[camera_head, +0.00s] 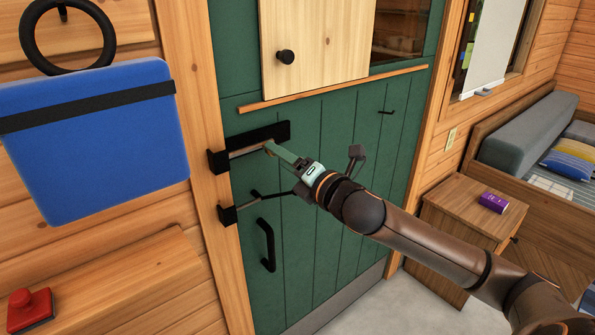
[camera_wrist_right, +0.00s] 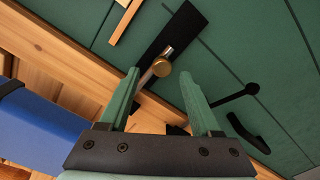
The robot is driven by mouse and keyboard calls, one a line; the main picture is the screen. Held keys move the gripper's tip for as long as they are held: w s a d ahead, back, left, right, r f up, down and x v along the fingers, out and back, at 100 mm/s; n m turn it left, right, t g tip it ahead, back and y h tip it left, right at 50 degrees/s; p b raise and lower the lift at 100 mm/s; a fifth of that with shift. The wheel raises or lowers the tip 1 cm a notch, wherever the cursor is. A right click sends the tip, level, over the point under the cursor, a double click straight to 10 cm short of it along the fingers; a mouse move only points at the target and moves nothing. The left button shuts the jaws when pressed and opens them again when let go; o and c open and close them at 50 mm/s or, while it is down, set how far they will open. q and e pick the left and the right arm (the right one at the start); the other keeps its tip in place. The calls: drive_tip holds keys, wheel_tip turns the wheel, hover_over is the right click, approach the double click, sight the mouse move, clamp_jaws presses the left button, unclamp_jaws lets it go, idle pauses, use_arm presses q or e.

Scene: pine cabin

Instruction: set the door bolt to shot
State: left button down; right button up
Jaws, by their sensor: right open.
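The door bolt has a black backplate (camera_head: 280,130) on the green door (camera_head: 310,235), near its left edge. A metal rod runs from it toward a black keeper (camera_head: 217,161) on the wooden frame; I cannot tell whether its end is inside. In the right wrist view the backplate (camera_wrist_right: 184,32) and the round brass-coloured knob (camera_wrist_right: 162,67) show. My right gripper (camera_head: 268,150) is at the bolt, open. In the wrist view its fingertips (camera_wrist_right: 160,74) lie either side of the knob; contact is not clear. My left gripper is not in view.
Below the bolt are a second black fitting (camera_head: 227,214) with a metal rod and a black door handle (camera_head: 266,245). A blue padded panel (camera_head: 95,150) hangs at left, above a wooden ledge with a red object (camera_head: 30,309). A wooden cabinet (camera_head: 460,210) stands right.

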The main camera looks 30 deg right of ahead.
drive_tip(key=shift+s+d+b, duration=0.2)
drive_tip(key=shift+s+b, duration=0.3)
drive_tip(key=shift+s, duration=2)
drive_tip(key=s+a+f+m+g+p, duration=0.15)
drive_tip(key=f+m, duration=0.25)
drive_tip(key=f, duration=0.4)
drive_tip(key=s+a+f+m+g, duration=0.1)
drive_tip(key=s+f+m+g, duration=0.2)
drive_tip(key=f, duration=0.5)
drive_tip(key=s+a+f+m+p, duration=0.1)
drive_tip(key=s+a+f+m, duration=0.1)
drive_tip(key=f+m, duration=0.45)
drive_tip(key=s+a+f+m+g+p, duration=0.1)
drive_tip(key=s+a+f+m+g, duration=0.1)
drive_tip(key=s+a+f+m, duration=0.3)
drive_tip(key=s+a+f+m+g, duration=0.2)
drive_tip(key=s+a+f+m, duration=0.3)
drive_tip(key=s+f, duration=0.5)
drive_tip(key=shift+s+f+y+p, duration=0.25)
drive_tip(key=shift+f+y+p, duration=0.15)
drive_tip(key=shift+f, duration=0.3)
drive_tip(key=shift+a, duration=0.1)
